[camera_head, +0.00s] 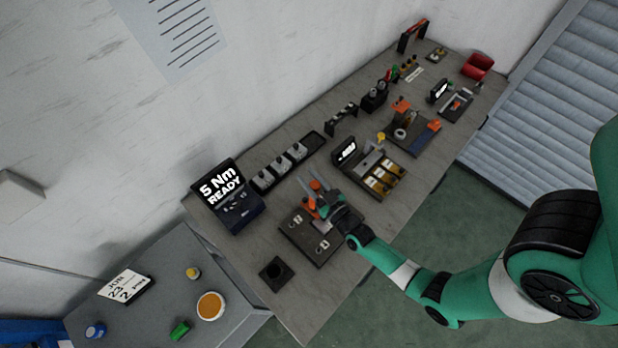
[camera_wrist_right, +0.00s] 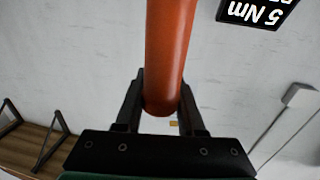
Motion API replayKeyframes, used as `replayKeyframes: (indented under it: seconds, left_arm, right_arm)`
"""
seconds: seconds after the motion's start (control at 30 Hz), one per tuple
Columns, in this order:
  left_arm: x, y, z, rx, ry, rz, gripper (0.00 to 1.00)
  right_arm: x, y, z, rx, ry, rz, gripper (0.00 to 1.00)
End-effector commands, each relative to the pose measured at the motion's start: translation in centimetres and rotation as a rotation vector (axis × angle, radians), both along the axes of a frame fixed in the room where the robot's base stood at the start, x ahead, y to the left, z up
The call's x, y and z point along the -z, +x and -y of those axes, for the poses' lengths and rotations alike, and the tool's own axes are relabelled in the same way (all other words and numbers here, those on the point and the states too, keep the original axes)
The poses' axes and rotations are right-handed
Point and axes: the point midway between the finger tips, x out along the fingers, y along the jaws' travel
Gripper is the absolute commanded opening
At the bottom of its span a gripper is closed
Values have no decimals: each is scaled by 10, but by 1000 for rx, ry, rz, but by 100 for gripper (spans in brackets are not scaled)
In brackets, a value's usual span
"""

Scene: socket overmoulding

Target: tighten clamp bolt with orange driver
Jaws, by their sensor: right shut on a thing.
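My right gripper (camera_head: 327,206) is over a dark fixture plate (camera_head: 312,250) on the bench. In the right wrist view, my right gripper (camera_wrist_right: 160,105) is shut on the orange driver (camera_wrist_right: 169,55), whose thick orange cylinder passes between the fingers. In the head view, orange parts show at the gripper, and I take the upper one as the driver (camera_head: 315,185). The clamp bolt cannot be made out; the gripper and orange parts cover that area. Whether the driver touches the bolt cannot be told. My left gripper is not in view.
A display unit (camera_head: 223,190) reading "5 Nm READY" stands left of the plate. A black tray with several grey parts (camera_head: 280,169) lies behind it. A box with yellow-marked parts (camera_head: 380,185) is to the right. A black square block (camera_head: 276,272) sits near the bench end.

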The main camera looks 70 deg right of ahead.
Motion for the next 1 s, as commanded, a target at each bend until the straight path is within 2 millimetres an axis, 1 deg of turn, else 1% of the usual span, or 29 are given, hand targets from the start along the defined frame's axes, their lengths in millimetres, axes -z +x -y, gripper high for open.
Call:
replayKeyframes:
  seconds: [0.37, 1.0]
  left_arm:
    - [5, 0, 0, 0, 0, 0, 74]
    - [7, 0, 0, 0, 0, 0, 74]
  right_arm:
    - [7, -1, 0, 0, 2, -5, 0]
    - [10, -1, -1, -1, 4, -9, 0]
